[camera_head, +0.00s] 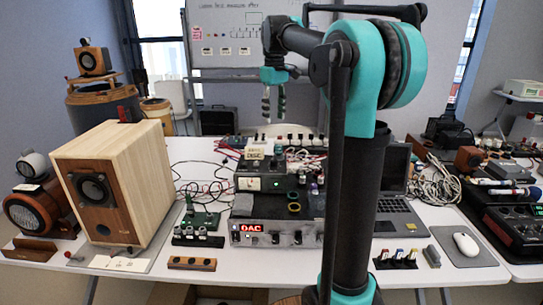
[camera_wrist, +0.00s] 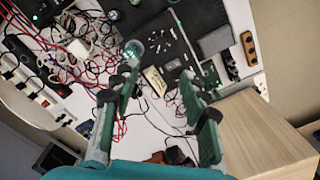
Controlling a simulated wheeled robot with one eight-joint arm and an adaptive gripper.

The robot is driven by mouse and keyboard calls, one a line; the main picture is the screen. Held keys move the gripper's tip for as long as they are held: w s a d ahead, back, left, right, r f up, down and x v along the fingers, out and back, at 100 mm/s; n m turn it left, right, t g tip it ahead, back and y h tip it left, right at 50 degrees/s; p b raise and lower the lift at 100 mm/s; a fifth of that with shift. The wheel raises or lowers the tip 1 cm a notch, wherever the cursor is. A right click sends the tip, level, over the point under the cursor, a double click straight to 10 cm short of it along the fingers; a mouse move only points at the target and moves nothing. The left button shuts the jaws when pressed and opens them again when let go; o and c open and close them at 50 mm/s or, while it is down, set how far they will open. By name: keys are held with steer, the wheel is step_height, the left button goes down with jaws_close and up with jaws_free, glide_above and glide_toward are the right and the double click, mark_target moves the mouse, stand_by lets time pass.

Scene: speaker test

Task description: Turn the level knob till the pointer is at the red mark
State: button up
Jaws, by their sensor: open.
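A grey unit with a red "DAC" display (camera_head: 251,228) stands at the front middle of the table, with small dark knobs (camera_head: 275,238) on its face. A smaller black unit with a pale panel (camera_head: 249,183) sits behind and above it. I cannot tell which knob is the level knob, and no pointer or red mark can be made out. My gripper (camera_head: 273,104) hangs open and empty above the back of the table, apart from the units.
A wooden speaker (camera_head: 120,185) stands left on the table. A laptop (camera_head: 399,214) and a white mouse (camera_head: 466,244) are on the right. Cables (camera_head: 205,187) lie loose left of the units. A small green board (camera_head: 201,221) sits near the front. A whiteboard (camera_head: 232,30) stands behind.

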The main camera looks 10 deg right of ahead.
mark_target(274, 160)
step_height(274, 160, down, 17)
steer(key=shift+f, duration=0.1)
stand_by(0.5)
jaws_close()
